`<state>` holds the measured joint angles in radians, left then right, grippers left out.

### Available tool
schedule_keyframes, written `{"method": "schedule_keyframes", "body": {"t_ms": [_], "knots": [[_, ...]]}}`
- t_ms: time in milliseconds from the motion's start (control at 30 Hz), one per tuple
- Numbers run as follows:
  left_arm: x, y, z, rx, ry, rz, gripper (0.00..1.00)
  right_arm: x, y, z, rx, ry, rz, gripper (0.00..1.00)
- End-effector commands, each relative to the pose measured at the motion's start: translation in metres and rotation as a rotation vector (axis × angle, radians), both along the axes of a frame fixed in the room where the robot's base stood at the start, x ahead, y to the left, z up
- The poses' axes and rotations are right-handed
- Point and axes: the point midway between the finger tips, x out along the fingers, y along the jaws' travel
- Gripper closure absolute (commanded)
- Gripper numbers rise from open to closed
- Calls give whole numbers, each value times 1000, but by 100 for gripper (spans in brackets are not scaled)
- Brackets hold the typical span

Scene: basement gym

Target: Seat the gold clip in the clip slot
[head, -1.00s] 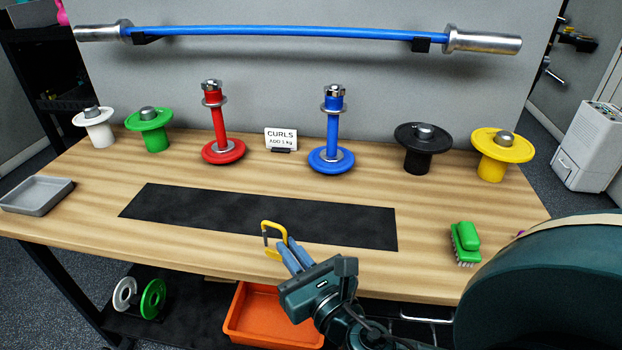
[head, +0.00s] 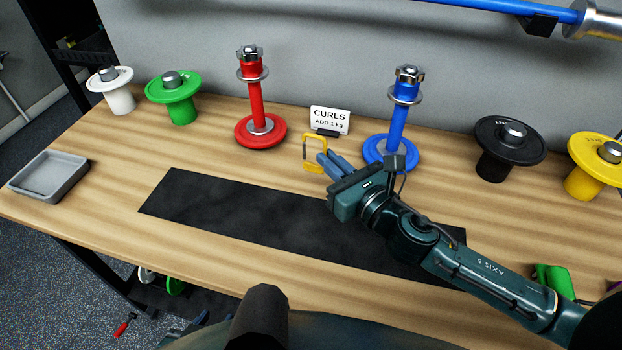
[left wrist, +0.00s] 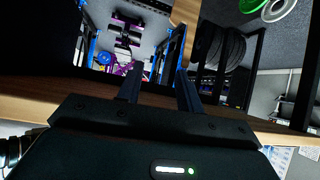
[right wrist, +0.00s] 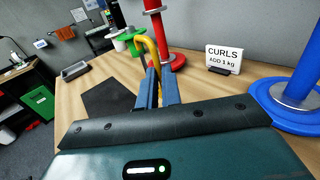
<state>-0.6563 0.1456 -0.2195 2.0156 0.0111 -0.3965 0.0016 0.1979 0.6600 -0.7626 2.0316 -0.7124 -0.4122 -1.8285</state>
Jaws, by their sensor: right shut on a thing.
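The gold clip (head: 305,150) is a yellow open-loop clip, held upright above the table between the black mat and the small sign. My right gripper (head: 325,162) is shut on its lower part. In the right wrist view the clip (right wrist: 154,50) rises from between the fingers, in front of the red dumbbell (right wrist: 170,50). The blue dumbbell (head: 397,125) stands to the right of the gripper. I cannot make out a clip slot in any view. My left gripper (left wrist: 159,88) has its fingers apart and empty, near the table edge in the left wrist view.
The black mat (head: 220,205) lies clear under my right arm. A CURLS sign (head: 329,121) stands behind the clip. A grey tray (head: 48,178) is at the left. White, green, black and yellow weights line the back. A green brush (head: 552,280) is partly hidden at the right.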

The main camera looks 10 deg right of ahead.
Motion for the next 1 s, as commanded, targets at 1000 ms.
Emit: {"method": "schedule_keyframes", "body": {"t_ms": [1000], "knots": [[2,-11,-6,-17,-44,-37,64,21,14,-86,-6,-6,102,100]]}}
